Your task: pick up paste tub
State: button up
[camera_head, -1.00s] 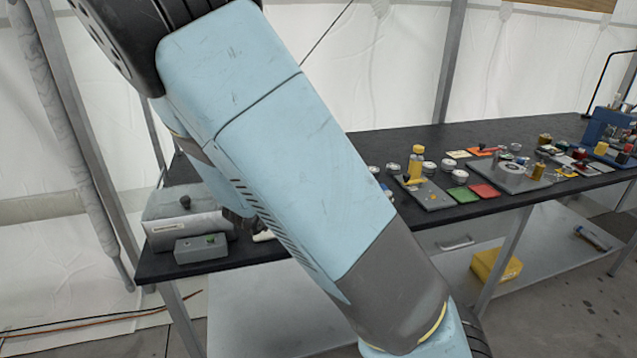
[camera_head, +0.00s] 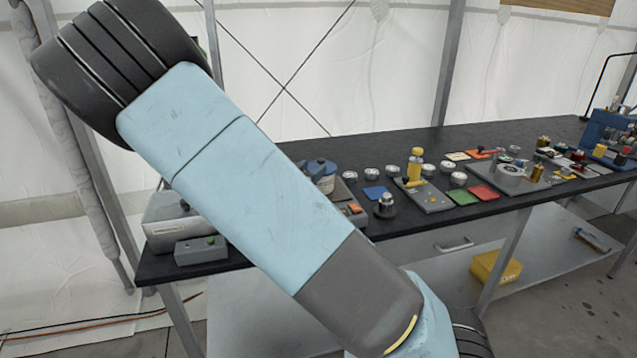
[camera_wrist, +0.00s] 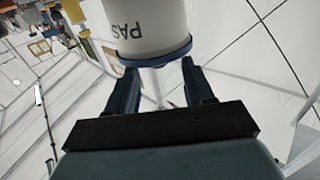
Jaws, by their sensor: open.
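The paste tub (camera_wrist: 148,25) fills the top middle of the wrist view. It is white, with a blue rim and the letters "PAS" upside down in the picture. Its upper part is cut off by the frame. My gripper (camera_wrist: 160,68) is open, its two dark fingers pointing at the tub, one towards each side of the blue rim. I cannot tell whether they touch it. My gripper is hidden there.
A dark knobbed piece (camera_head: 385,206) stands near the tub. A grey box (camera_head: 180,220) sits at the left end.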

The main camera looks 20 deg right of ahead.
aim_at(319, 162)
jog(key=shift+r+x, duration=0.15)
jog(key=shift+x, duration=1.2)
jog(key=shift+r+x, duration=0.15)
jog(key=shift+x, duration=1.15)
jog(key=shift+s+d, duration=0.1)
jog(key=shift+d, duration=0.05)
grip_shut()
